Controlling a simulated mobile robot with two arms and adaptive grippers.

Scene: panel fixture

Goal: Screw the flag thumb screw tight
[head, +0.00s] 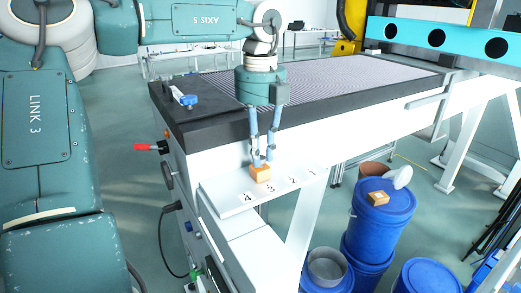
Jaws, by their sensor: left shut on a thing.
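My left gripper (259,161) points straight down at the pale shelf on the front of the machine. Its fingertips are at the top of a small orange-brown block (261,175) that sits on the shelf near the number 3. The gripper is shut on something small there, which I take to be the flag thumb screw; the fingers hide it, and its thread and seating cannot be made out. My right gripper is not in view.
The shelf (231,207) carries printed numbers. Behind it is a dark-edged table (205,128) with a blue-and-white device (184,98) on top. A red handle (146,147) sticks out at the left. Blue drums (382,222) stand at lower right, one with another small block (379,198) on it.

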